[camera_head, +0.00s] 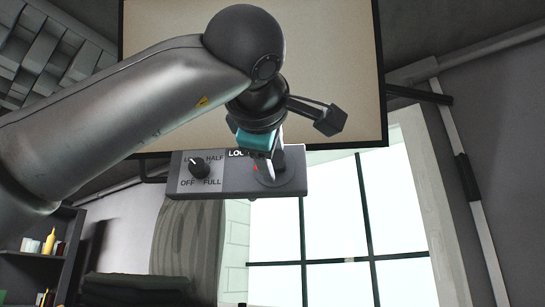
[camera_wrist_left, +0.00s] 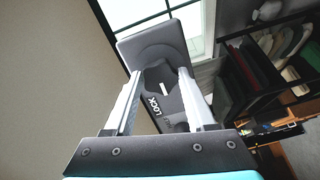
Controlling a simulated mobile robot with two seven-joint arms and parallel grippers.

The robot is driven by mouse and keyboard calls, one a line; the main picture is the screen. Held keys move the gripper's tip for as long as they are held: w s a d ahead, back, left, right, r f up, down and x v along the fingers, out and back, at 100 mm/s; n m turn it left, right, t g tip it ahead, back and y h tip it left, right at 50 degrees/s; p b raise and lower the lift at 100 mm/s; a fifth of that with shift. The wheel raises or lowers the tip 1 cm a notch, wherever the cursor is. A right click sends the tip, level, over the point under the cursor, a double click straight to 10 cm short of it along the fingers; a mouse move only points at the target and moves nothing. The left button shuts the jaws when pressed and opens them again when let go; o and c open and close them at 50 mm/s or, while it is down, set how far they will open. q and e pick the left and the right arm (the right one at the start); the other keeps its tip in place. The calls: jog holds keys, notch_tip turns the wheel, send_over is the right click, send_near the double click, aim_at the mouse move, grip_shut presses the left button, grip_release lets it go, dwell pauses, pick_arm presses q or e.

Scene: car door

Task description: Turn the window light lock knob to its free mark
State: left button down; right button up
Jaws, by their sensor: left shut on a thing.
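A grey control panel (camera_head: 234,187) hangs below the large beige board. The window light lock knob (camera_head: 279,170) is on its right part, beside a partly covered LOCK label and a small red mark. My left gripper (camera_head: 271,168) is at this knob and partly hides it. In the left wrist view the dark knob (camera_wrist_left: 160,76) with a white line sits between the fingers of the left gripper (camera_wrist_left: 160,79), which is shut on it. The free mark cannot be read clearly. My right gripper is not in view.
A second knob (camera_head: 198,168) with OFF, HALF and FULL labels is on the panel's left part. The beige board (camera_head: 330,60) is behind my arm. A bright window (camera_head: 340,225) is below right, and a shelf (camera_head: 40,255) is at lower left.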

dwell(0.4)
pick_arm(q)
jog(key=shift+c, duration=1.1)
grip_release()
jog(key=s+a+b, duration=0.1)
jog(key=s+b, duration=0.2)
jog(key=s, duration=1.2)
jog(key=shift+s+a, duration=0.15)
jog(key=shift+a, duration=0.25)
